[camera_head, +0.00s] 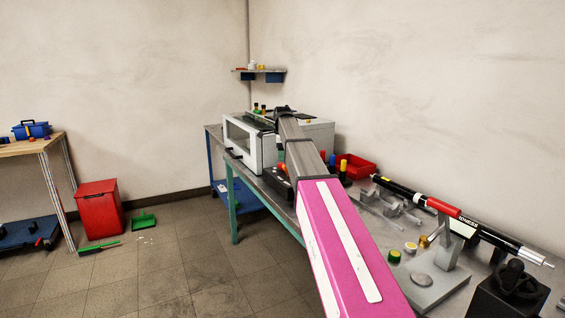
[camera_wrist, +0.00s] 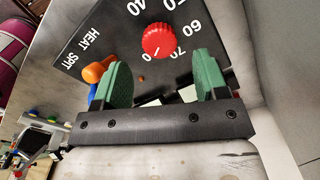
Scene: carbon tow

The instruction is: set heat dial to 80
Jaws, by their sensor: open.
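The heat dial is a round red ribbed knob (camera_wrist: 158,41) on a dark panel (camera_wrist: 85,63) in the wrist view. White numbers, among them 40, 60 and 70, ring it, and the words HEAT and SPIT stand at the panel's left. I cannot tell which number the dial points to. My gripper (camera_wrist: 160,65) is open, with its two green fingers apart. The knob appears between and just beyond the fingertips, and no contact shows. In the head view my arm hides the gripper and the dial.
An orange lever or knob (camera_wrist: 96,71) is close beside the left finger. In the head view a white oven-like box (camera_head: 243,143) stands on the bench, with a red tray (camera_head: 354,166) to its right. Tools and a long tube (camera_head: 443,207) lie along the bench's right side.

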